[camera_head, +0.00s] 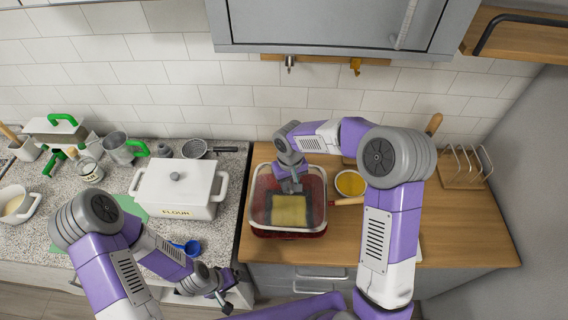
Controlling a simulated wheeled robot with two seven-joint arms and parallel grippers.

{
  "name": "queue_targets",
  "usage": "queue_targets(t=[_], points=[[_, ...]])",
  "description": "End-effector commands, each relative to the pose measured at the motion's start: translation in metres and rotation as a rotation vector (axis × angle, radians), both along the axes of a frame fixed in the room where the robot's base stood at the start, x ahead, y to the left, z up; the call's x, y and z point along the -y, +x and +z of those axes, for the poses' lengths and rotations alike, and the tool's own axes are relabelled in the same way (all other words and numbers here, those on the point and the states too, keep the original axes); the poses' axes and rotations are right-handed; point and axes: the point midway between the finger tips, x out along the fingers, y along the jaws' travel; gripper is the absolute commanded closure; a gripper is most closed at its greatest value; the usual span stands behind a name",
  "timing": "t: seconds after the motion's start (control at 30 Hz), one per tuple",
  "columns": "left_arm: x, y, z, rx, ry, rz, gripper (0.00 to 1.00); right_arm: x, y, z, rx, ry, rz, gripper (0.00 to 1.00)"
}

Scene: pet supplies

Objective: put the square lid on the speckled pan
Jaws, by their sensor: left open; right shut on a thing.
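The speckled pan (290,234) is a red, square-sided pan on the wooden counter, with a dark inside and a yellow block (291,213) showing within. The square lid (254,198) looks clear with a pale rim and lies over the pan's opening, roughly lined up with it. I cannot tell whether its rim touches the pan all round. My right gripper (291,187) is above the lid's middle, shut on it; the gripper hides the grip point. My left gripper (224,299) is open and empty, low in front of the counter and apart from the pan.
A yellow-filled bowl (350,183) stands right of the pan, with a wooden handle (347,201) beside it. A white flour box (176,187) stands on the speckled counter to the left. A wooden rack (465,168) is at the right. The wooden counter's front right is mostly clear.

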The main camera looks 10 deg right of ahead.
Motion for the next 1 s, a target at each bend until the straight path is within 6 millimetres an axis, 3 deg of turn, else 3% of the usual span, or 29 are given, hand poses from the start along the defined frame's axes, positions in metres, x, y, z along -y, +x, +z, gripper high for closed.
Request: queue_targets(t=[0.27, 0.7, 1.0], points=[[0.000, -0.001, -0.006, -0.002, 0.000, -0.001, 0.06, 0.000, 0.000, -0.007, 0.001, 0.000, 0.000, 1.00], [0.000, 0.000, -0.030, -0.001, 0.000, 0.000, 0.06, 0.000, 0.000, -0.040, 0.002, 0.000, 0.001, 1.00], [0.000, -0.001, -0.032, -0.001, 0.000, 0.000, 0.06, 0.000, 0.000, -0.042, 0.003, 0.000, 0.000, 1.00]])
